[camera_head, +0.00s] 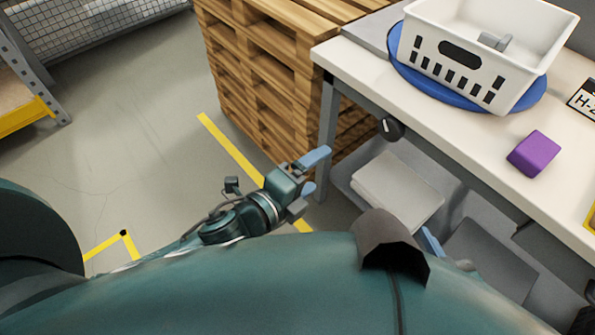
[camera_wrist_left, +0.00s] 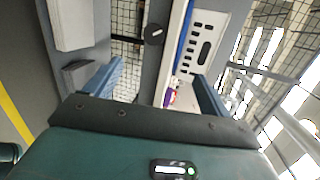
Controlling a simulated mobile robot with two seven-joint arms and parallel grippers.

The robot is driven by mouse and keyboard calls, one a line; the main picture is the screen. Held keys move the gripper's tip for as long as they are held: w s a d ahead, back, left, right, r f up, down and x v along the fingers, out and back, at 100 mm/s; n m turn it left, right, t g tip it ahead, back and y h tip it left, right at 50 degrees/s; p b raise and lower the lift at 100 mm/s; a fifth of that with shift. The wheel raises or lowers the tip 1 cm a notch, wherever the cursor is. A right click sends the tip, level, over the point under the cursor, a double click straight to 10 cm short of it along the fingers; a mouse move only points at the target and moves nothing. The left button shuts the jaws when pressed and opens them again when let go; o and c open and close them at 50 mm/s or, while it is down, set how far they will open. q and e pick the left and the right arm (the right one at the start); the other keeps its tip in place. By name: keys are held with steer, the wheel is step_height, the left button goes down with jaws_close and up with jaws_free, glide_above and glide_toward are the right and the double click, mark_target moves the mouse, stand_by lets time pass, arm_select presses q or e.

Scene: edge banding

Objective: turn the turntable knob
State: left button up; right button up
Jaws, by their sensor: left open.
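The black round knob (camera_head: 391,128) sits on the front edge of the white-topped table; it also shows in the left wrist view (camera_wrist_left: 154,34), with a light mark on its face. The blue turntable (camera_head: 443,92) lies on the table top under a white basket (camera_head: 425,65). My left gripper (camera_head: 317,171) is open and empty, left of and below the knob in the head view, apart from it. In the left wrist view the knob is beyond and between the blue fingers (camera_wrist_left: 160,82). Of my right gripper (camera_head: 431,242) only a blue piece shows behind a dark part; the rest is hidden.
A purple block (camera_head: 534,154) lies on the table right of the turntable. A grey item is in the basket. Wooden pallets (camera_head: 262,75) are stacked left of the table. A pale box (camera_head: 397,190) sits below the table top.

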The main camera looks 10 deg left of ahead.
arm_select(q)
steer(key=n, duration=0.2)
steer(key=s+a+f+n+p, duration=0.1)
steer(key=n, duration=0.1)
steer(key=n+y, duration=0.1)
steer(key=n, duration=0.1)
steer(key=shift+s+a+f, duration=0.15)
steer(key=shift+a+f, duration=0.05)
steer(key=shift+f, duration=0.05)
arm_select(e)
step_height(320, 180, up, 2)
steer(key=shift+r, duration=0.15)
